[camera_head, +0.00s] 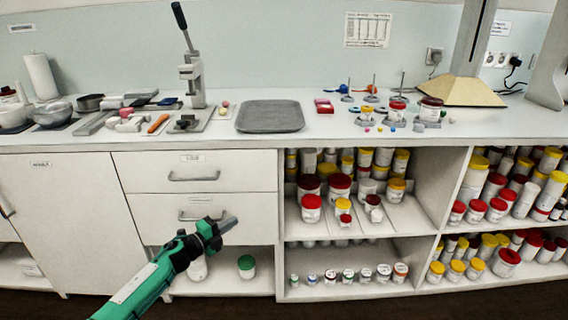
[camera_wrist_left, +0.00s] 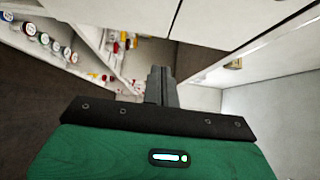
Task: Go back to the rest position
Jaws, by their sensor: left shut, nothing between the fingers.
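My left gripper (camera_head: 228,224) is at the end of a green arm that comes in from the lower left in the head view. It is in front of the drawers, below the counter top, and points up and to the right. Its fingers are together with nothing between them. In the left wrist view the closed grey fingers (camera_wrist_left: 160,86) stick out past the dark edge of the green wrist. My right gripper is not in either view.
The counter (camera_head: 330,128) holds a grey tray (camera_head: 270,116), a lever press (camera_head: 192,70) and several jars and tools. White drawers (camera_head: 196,172) lie behind my left gripper. Open shelves (camera_head: 415,215) with several lidded jars are to the right.

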